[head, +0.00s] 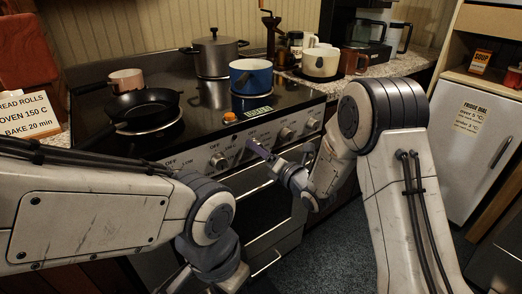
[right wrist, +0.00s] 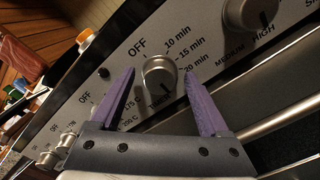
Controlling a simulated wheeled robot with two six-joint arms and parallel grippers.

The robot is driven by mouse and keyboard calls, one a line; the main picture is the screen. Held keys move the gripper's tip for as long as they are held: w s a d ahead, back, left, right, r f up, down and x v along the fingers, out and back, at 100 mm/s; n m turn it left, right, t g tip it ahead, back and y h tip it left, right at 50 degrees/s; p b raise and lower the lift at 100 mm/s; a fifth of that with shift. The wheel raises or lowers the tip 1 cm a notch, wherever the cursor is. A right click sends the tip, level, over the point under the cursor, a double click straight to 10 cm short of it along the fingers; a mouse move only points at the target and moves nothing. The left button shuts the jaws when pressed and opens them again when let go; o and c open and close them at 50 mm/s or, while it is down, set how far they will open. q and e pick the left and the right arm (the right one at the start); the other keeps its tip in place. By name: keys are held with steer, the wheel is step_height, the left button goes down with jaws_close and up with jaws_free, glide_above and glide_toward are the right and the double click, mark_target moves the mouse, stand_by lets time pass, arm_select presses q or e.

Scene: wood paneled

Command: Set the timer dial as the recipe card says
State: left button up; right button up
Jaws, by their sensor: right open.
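The recipe card (head: 30,115) stands at the left in the head view and reads bread rolls, oven 150 C, bake 20 min.
Other knobs (head: 218,160) (right wrist: 254,14) sit along the panel, with an oven handle below. A blue pot (head: 250,77), a grey pot (head: 213,55) and a black pan (head: 143,105) stand on the stove. A fridge (head: 470,140) is at the right.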

jaws_close()
stand_by(0.3)
steer(key=shift+f+m+b, duration=0.2)
steer(key=shift+m+b, duration=2.05)
steer(key=shift+m, duration=9.65)
